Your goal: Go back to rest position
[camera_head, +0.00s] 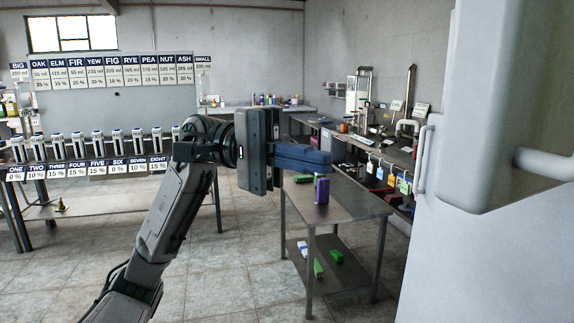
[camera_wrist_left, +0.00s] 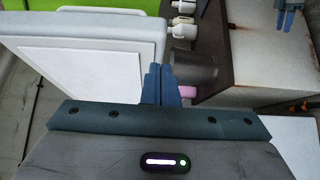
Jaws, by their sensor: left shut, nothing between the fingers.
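My left arm comes up from the lower left in the head view. Its left gripper (camera_head: 303,158) points to the right, with the blue fingers together and nothing between them. In the head view it overlaps the far part of a small metal table, in front of a purple box. The left wrist view shows the same closed blue fingers (camera_wrist_left: 161,84) in the middle, in front of a grey cylinder (camera_wrist_left: 194,68) and a pink thing (camera_wrist_left: 187,91).
The metal table (camera_head: 345,204) bears the purple box (camera_head: 322,190); green items lie on its lower shelf. A large pale cabinet with handles (camera_head: 480,250) fills the right side. A bench with several numbered canisters (camera_head: 97,141) stands left. Tiled floor (camera_head: 225,270) lies open between.

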